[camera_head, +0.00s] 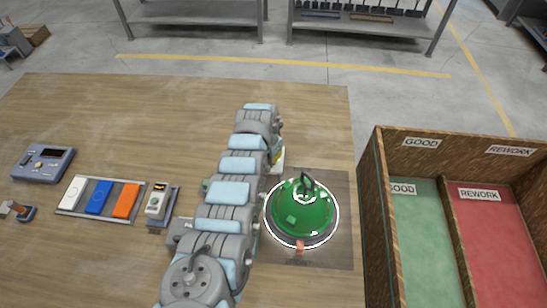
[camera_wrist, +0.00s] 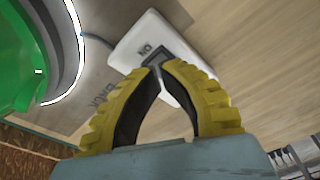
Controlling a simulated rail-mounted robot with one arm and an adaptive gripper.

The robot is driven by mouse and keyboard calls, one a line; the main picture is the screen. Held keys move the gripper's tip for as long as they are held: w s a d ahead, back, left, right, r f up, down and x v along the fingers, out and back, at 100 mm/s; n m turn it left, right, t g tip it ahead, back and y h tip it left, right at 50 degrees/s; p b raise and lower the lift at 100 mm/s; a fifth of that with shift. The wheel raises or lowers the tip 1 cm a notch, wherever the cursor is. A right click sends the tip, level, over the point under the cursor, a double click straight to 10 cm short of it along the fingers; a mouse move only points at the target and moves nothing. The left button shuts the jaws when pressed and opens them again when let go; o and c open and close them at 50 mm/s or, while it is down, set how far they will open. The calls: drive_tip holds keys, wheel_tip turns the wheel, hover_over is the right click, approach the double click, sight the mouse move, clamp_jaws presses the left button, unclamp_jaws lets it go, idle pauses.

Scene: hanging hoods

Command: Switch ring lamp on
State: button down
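The tips are over the box by the rocker; contact cannot be told. In the head view, the ring lamp (camera_head: 334,228) surrounds a green hood (camera_head: 318,212) with a dark handle. My arm hides most of the switch box (camera_head: 281,161) there.
A wooden bin (camera_head: 374,225) with green "GOOD" and red "REWORK" compartments stands at the right. At the left are a tray (camera_head: 66,208) of white, blue and orange devices, a small meter (camera_head: 156,203) and a grey-blue instrument (camera_head: 43,163). The upper left table is clear.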

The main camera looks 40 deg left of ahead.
drive_tip(key=shift+r+p, duration=2.25)
drive_tip(key=shift+r, duration=0.5)
drive_tip(key=shift+w+d, duration=0.1)
